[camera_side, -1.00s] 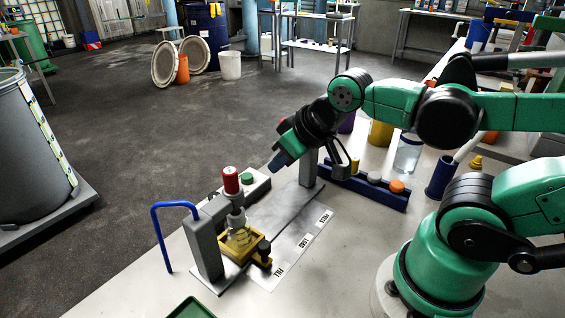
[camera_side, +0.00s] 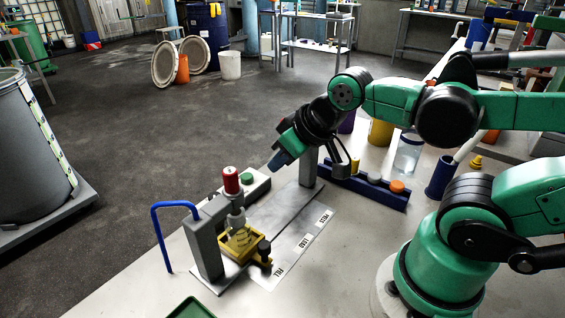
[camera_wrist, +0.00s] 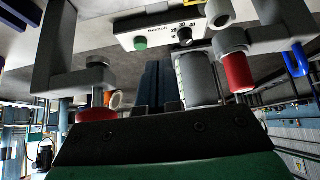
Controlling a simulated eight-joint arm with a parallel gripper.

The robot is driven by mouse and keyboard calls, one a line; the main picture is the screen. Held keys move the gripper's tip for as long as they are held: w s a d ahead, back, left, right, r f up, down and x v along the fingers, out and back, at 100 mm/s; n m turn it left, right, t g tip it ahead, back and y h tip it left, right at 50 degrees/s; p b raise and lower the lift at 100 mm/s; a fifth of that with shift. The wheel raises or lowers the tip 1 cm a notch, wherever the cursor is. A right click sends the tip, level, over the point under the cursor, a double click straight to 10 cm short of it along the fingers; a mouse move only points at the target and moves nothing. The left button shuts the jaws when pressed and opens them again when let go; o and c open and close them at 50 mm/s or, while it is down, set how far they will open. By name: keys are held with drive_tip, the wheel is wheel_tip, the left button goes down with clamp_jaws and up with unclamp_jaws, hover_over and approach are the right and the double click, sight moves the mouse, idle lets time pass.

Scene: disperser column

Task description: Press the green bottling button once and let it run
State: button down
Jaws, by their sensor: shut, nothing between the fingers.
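The green button (camera_side: 246,178) sits on top of a pale control box (camera_side: 258,187) beside the grey dispenser column. In the wrist view the green button (camera_wrist: 140,43) shows on the white panel, left of a black dial (camera_wrist: 186,41). My gripper (camera_side: 279,161) is shut and empty. It hangs above and a little to the right of the button, apart from it. In the wrist view its blue fingers (camera_wrist: 158,84) lie together. The red-capped dispenser head (camera_side: 231,181) stands above a yellow carriage (camera_side: 240,244).
A blue bent tube (camera_side: 157,235) stands left of the column. A labelled strip (camera_side: 302,245) lies in front. A blue rack (camera_side: 368,189) with several coloured caps is to the right. A green tray (camera_side: 190,308) is at the near edge.

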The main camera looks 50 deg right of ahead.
wheel_tip(320, 180, up, 6)
drive_tip(key=m+t+h, duration=0.1)
drive_tip(key=m+h, duration=0.3)
drive_tip(key=m, duration=1)
hover_over(248, 178)
drive_tip(key=shift+f, duration=2.7)
drive_tip(key=shift+f, duration=4.4)
drive_tip(key=shift+f, duration=0.4)
